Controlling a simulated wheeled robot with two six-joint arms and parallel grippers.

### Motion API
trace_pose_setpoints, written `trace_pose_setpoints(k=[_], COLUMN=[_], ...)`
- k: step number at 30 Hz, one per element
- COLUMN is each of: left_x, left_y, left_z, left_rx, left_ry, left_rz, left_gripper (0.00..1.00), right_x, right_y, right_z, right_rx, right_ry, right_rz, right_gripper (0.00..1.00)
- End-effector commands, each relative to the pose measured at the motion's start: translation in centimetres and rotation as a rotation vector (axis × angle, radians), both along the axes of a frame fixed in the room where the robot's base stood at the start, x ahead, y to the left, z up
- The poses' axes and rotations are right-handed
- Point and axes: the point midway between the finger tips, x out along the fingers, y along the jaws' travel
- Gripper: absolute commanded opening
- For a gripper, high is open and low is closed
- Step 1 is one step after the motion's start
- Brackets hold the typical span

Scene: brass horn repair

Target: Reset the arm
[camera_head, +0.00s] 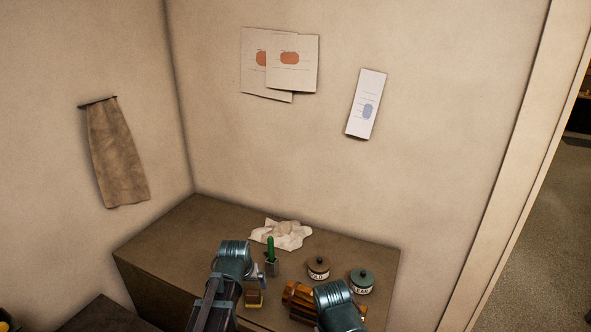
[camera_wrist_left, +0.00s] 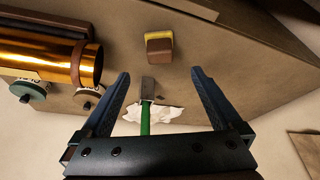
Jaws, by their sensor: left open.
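In the left wrist view my left gripper (camera_wrist_left: 160,76) is open and empty. My right arm's blue-grey wrist (camera_head: 336,298) is at the bottom of the head view, in front of the brass piece. Its fingers do not show.
The brown bench (camera_head: 165,238) also bears a crumpled white cloth (camera_head: 282,234), two lidded jars (camera_head: 318,268) (camera_head: 361,281), a brass cylinder (camera_wrist_left: 45,55) and a brown-and-yellow block (camera_wrist_left: 158,47). Walls close the back and left. The bench's left part is clear.

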Motion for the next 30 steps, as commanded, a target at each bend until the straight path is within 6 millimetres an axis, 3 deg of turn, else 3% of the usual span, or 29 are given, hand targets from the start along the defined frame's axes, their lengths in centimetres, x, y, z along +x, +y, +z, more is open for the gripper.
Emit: trace_pose_setpoints(k=[21,30], left_x=[3.7,4.3], left_y=[0.2,0.2], left_z=[-9.1,-10.7], left_rx=[0.000,0.000], left_ry=[0.000,0.000], left_rz=[0.000,0.000], left_gripper=[0.99,0.99], right_x=[0.1,0.1], right_y=[0.0,0.0], right_z=[-9.1,-10.7], right_rx=[-0.001,-0.002], right_ry=[-0.002,-0.002], right_rz=[0.005,0.010], right_gripper=[0.69,0.69])
